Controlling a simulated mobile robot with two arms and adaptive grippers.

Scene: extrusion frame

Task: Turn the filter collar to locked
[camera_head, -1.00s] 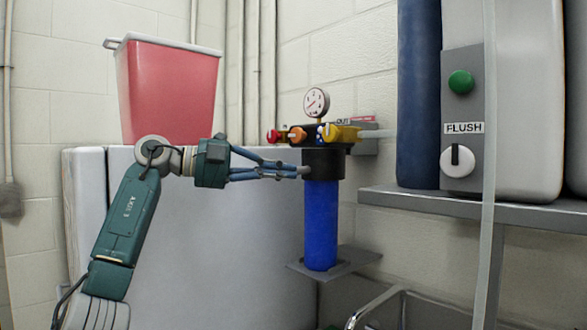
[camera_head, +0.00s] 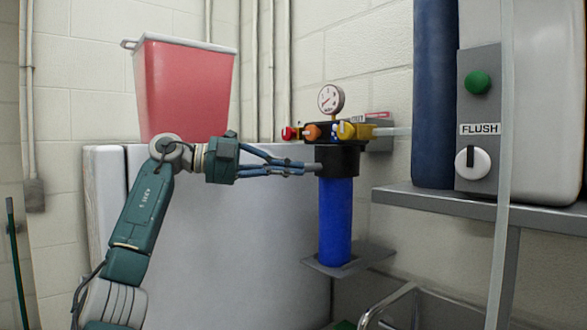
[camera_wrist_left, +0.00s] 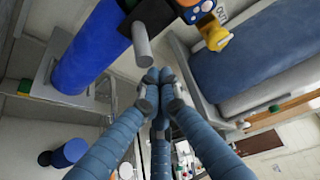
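The blue filter (camera_head: 336,222) hangs upright under a black collar (camera_head: 338,160) with a short grey peg (camera_head: 313,167) sticking out toward my left gripper. In the left wrist view, the grey peg (camera_wrist_left: 142,46) points at the fingers from the black collar, and the blue filter (camera_wrist_left: 90,48) lies to its left. My left gripper (camera_head: 300,169) is level with the collar, its blue fingers reaching the peg's end. In the left wrist view, the fingertips (camera_wrist_left: 158,78) are together just beyond the peg's end, with nothing visible between them. My right gripper is in neither view.
A pressure gauge (camera_head: 331,99) and red, orange and yellow valve knobs (camera_head: 356,131) sit above the collar. A grey bracket plate (camera_head: 315,264) is below the filter. A red bin (camera_head: 185,90) stands behind my arm. A shelf (camera_head: 480,208) and a hanging tube (camera_head: 503,230) are at right.

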